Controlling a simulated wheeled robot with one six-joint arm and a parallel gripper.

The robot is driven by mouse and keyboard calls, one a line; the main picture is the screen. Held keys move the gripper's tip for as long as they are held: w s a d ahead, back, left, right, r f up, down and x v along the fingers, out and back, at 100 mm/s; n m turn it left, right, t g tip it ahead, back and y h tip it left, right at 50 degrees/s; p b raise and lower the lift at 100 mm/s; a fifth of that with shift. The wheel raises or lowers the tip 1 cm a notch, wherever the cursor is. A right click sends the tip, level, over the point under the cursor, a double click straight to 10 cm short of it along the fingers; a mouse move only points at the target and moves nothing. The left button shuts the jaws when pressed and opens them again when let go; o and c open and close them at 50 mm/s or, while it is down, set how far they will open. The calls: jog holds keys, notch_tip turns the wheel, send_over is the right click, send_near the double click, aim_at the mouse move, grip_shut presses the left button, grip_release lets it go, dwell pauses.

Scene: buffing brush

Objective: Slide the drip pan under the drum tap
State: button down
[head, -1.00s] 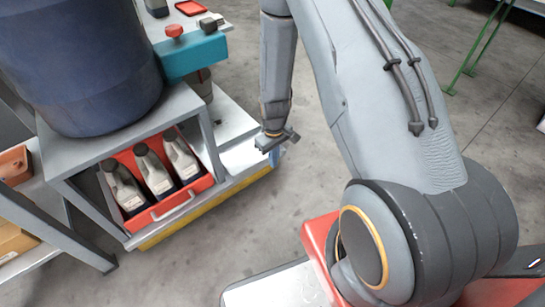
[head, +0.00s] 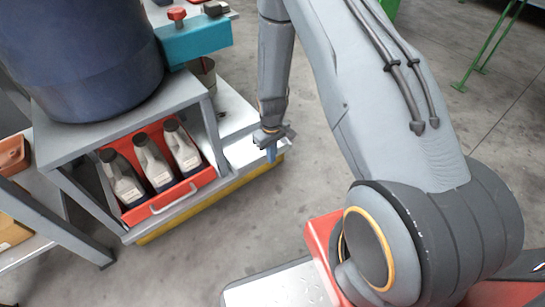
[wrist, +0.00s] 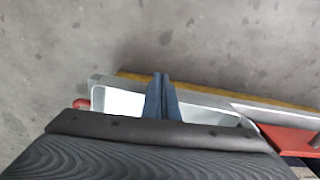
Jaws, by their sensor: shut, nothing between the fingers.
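My gripper (head: 270,154) hangs over the right end of a low grey platform, its blue fingers pointing down. The wrist view shows the fingers (wrist: 161,98) pressed together and empty. Below them there is a pale, shallow pan (wrist: 120,101) with a raised rim; my gripper body hides part of it. Whether the fingers touch it I cannot tell. In the head view a pale surface (head: 238,153) lies beside the gripper, likely the same pan. The dark blue drum (head: 85,60) stands on a grey stand at the left. I cannot clearly make out its tap.
A red crate (head: 158,208) with several grey bottles sits under the stand. A teal block (head: 195,42) with a red knob (head: 176,13) juts out beside the drum. A yellow strip (head: 215,199) edges the platform.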

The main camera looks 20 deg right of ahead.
jog(key=w+a, duration=0.1)
jog(key=w, duration=0.2)
jog(key=w+a, duration=0.1)
jog(key=w, duration=0.2)
jog(key=w+a+b, duration=0.1)
jog(key=w, duration=0.3)
jog(key=shift+a, duration=0.35)
jog(key=shift+s, duration=0.1)
jog(key=shift+s+d+p, duration=0.35)
jog(key=shift+s, duration=0.2)
jog(key=s+p, duration=0.1)
jog(key=s+r+p, duration=0.1)
jog(key=shift+s+d+r, duration=0.3)
jog(key=shift+d, duration=0.05)
notch_tip(320, 180, up, 9)
jog(key=p, duration=0.3)
jog(key=shift+f, duration=0.2)
